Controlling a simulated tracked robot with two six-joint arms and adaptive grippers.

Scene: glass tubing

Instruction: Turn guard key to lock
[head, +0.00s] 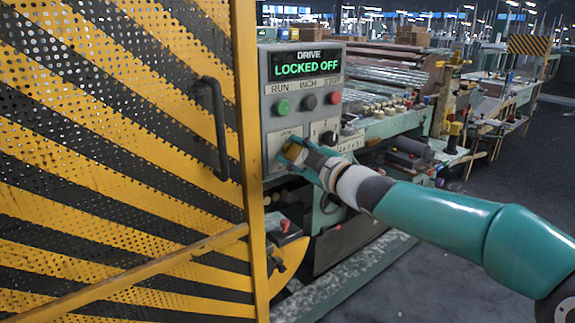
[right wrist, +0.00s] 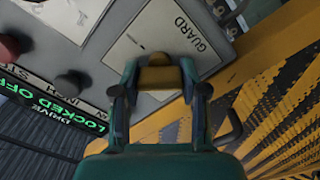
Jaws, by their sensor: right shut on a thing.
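The guard key shows as a brass-coloured piece (right wrist: 160,78) between the fingers of my right gripper (right wrist: 160,70) in the right wrist view. The gripper is shut on it, in front of the pale plate marked GUARD (right wrist: 140,42). The key's inner end and its slot are hidden. In the head view my right gripper (head: 296,153) is at the lower left of the grey control panel (head: 268,110). The green display (head: 306,65) under DRIVE reads LOCKED OFF. My left gripper is not in view.
A yellow and black perforated guard door (head: 120,150) with a dark handle (head: 216,125) stands left of the panel. Green (head: 282,107), dark (head: 309,102) and red (head: 334,97) buttons sit above the gripper. The machine stretches behind; the floor at right is clear.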

